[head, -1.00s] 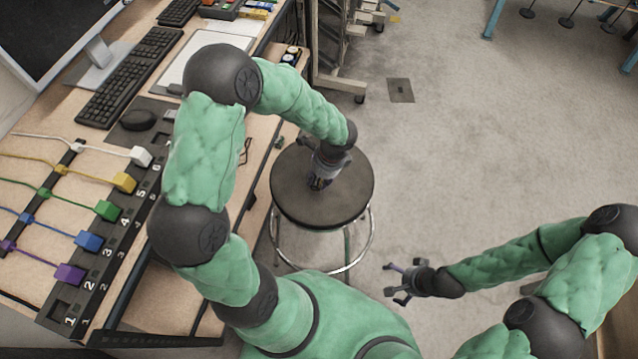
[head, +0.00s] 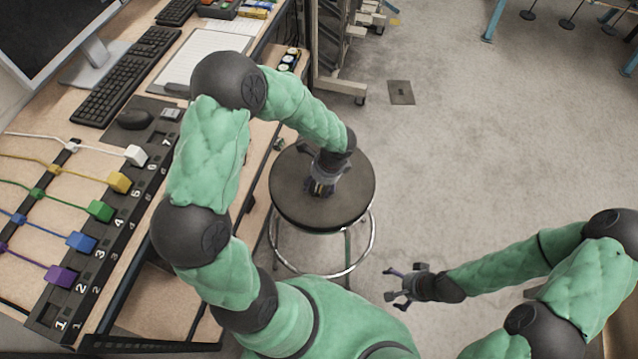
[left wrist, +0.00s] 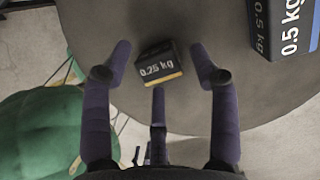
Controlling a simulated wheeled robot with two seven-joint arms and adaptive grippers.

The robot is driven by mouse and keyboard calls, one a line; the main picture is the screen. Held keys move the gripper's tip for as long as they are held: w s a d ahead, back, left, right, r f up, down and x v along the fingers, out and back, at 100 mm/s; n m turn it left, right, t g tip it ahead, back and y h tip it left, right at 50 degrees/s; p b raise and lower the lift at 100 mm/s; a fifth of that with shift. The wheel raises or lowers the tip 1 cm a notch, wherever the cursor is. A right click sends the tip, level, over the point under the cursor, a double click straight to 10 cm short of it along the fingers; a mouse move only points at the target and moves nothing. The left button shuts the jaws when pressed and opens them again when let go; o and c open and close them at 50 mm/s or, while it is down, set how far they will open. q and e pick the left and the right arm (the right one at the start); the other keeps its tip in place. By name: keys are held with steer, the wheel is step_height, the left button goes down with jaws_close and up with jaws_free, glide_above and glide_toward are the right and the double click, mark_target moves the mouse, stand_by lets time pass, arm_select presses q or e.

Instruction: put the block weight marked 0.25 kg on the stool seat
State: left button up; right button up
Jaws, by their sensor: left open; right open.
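The block weight marked 0.25 kg (left wrist: 158,68) is a small dark block with a yellow stripe. In the left wrist view it sits on the dark round stool seat (left wrist: 185,22), slightly turned. In the head view the stool seat (head: 290,190) is below my left gripper, which mostly hides the block. My left gripper (head: 321,188) is open, its purple fingers spread around the block with visible gaps at the sides. My right gripper (head: 398,284) is open and empty, over the floor to the right of the stool.
A larger block marked 0.5 kg (left wrist: 285,42) stands on the seat, right of the 0.25 kg block in the left wrist view. A desk (head: 95,165) with a keyboard (head: 125,75) and colored cable plugs is left of the stool. The floor (head: 460,150) right of it is clear.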

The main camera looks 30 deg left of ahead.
arm_select(q)
steer(key=p+v, duration=0.5)
steer(key=v, duration=0.7)
steer(key=shift+r, duration=0.1)
